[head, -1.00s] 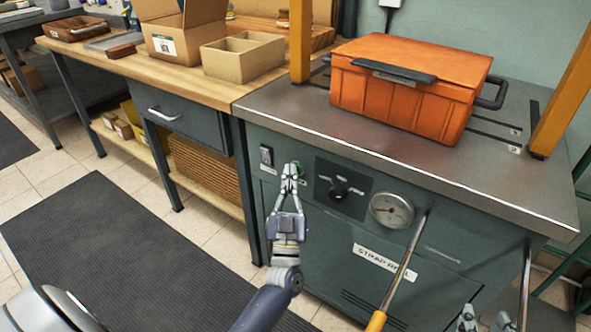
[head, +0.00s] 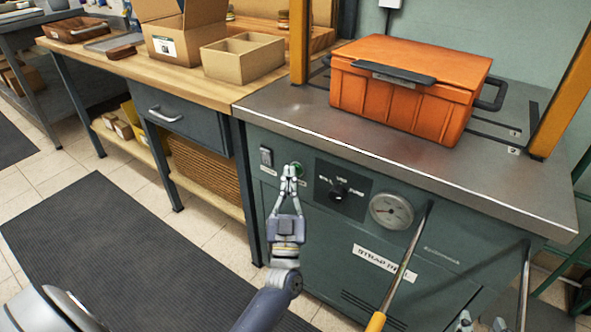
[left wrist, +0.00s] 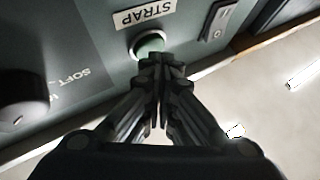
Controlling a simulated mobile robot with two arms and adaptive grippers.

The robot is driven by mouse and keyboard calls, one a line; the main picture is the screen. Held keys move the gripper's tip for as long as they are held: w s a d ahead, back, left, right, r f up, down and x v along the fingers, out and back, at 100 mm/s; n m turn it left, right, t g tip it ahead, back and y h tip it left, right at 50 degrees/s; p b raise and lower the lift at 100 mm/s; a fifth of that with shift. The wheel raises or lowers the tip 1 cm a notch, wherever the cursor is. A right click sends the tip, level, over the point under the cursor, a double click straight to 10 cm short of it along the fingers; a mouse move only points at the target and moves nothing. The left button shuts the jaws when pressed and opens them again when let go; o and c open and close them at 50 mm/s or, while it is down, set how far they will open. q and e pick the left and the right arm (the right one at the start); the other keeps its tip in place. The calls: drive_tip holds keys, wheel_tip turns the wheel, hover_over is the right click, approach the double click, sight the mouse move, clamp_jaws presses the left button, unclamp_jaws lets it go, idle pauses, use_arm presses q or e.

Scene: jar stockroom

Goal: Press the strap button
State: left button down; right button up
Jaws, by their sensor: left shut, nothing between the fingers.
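The strap button (left wrist: 150,44) is a round green button in a pale ring, under a STRAP label (left wrist: 145,16) in the left wrist view. In the head view the button (head: 299,168) shows partly behind my left fingertips, on the front of the green strapping machine. My left gripper (head: 290,170) is shut and empty, with its tips right at the button. In the left wrist view the tips (left wrist: 160,62) overlap the button's lower edge; I cannot tell whether they touch it. My right gripper (head: 481,322) shows only its separated fingertips at the bottom edge.
A rocker switch (head: 266,157) is left of the button; a black knob (head: 338,190) and a gauge (head: 391,210) are right of it. An orange crate (head: 405,90) stands on the machine top. A yellow-handled rod (head: 398,275) slants before the panel.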

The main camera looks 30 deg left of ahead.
use_arm(q)
drive_tip(key=shift+s, duration=0.5)
use_arm(e)
drive_tip(key=s+f+g, duration=0.1)
drive_tip(key=s+d+f, duration=0.1)
drive_tip(key=f, duration=0.1)
drive_tip(key=shift+d+g+h, duration=0.1)
drive_tip(key=shift+g+h, duration=0.2)
drive_tip(key=shift+g, duration=0.1)
use_arm(q)
drive_tip(key=shift+s+p, duration=0.15)
drive_tip(key=shift+p, duration=0.2)
drive_tip(key=s, duration=0.1)
drive_tip(key=s+p, duration=0.1)
drive_tip(key=s, duration=0.1)
drive_tip(key=s+p, duration=0.1)
drive_tip(key=shift+s+a, duration=0.25)
drive_tip(key=shift+s, duration=0.1)
use_arm(e)
drive_tip(key=s+d+f+g+h, duration=0.1)
drive_tip(key=s+d+f+g, duration=0.2)
drive_tip(key=s+f+g, duration=0.3)
drive_tip(key=s, duration=0.4)
drive_tip(key=shift+s+d+f+m+h, duration=0.2)
drive_tip(key=shift+d+f+m+h, duration=0.05)
drive_tip(key=shift+f+m+h, duration=0.1)
